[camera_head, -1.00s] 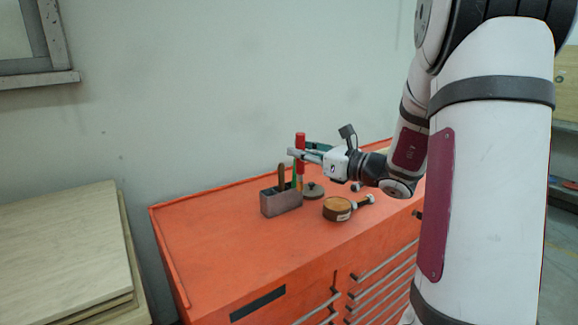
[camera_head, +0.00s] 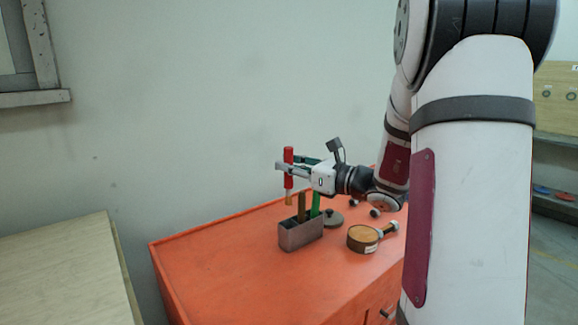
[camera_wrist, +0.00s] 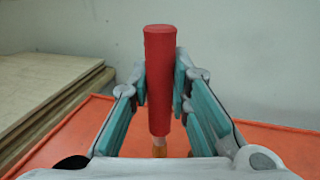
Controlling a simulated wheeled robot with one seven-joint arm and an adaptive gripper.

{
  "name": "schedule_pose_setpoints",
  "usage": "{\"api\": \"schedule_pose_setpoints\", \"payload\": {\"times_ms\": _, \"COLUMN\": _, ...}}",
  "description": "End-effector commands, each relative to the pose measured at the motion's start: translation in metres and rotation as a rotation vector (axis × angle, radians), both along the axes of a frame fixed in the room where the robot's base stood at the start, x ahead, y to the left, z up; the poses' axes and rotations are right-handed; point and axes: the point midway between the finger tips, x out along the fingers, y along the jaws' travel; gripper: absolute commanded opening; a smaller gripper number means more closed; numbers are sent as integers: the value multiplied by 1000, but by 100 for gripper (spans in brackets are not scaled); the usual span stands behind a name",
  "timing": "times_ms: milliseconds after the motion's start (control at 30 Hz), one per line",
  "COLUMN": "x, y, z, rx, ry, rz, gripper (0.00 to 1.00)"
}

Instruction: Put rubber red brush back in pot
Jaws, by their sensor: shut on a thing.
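The red brush (camera_head: 289,168) is upright in my gripper (camera_head: 290,167), its red handle up and a tan tip pointing down. In the wrist view the red brush (camera_wrist: 160,80) stands between the two teal fingers of my gripper (camera_wrist: 162,82), which are shut on it. The grey rectangular pot (camera_head: 301,236) stands on the orange cabinet top, below the brush and slightly to its right in the head view. The pot holds a brown-handled tool (camera_head: 302,206) and a green-handled tool (camera_head: 315,204). The brush tip appears above the pot's left end; the exact depth is unclear.
A round brown-topped object with a handle (camera_head: 365,238) lies right of the pot on the orange cabinet (camera_head: 230,262). Wooden boards (camera_head: 65,270) are at left. The cabinet top left of the pot is clear.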

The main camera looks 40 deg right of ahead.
Motion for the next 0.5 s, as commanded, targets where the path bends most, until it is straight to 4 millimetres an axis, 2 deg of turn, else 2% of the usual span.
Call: {"api": "schedule_pose_setpoints", "payload": {"times_ms": 500, "x": 1, "y": -1, "z": -47, "rx": 2, "ry": 1, "rz": -1, "gripper": 0}}
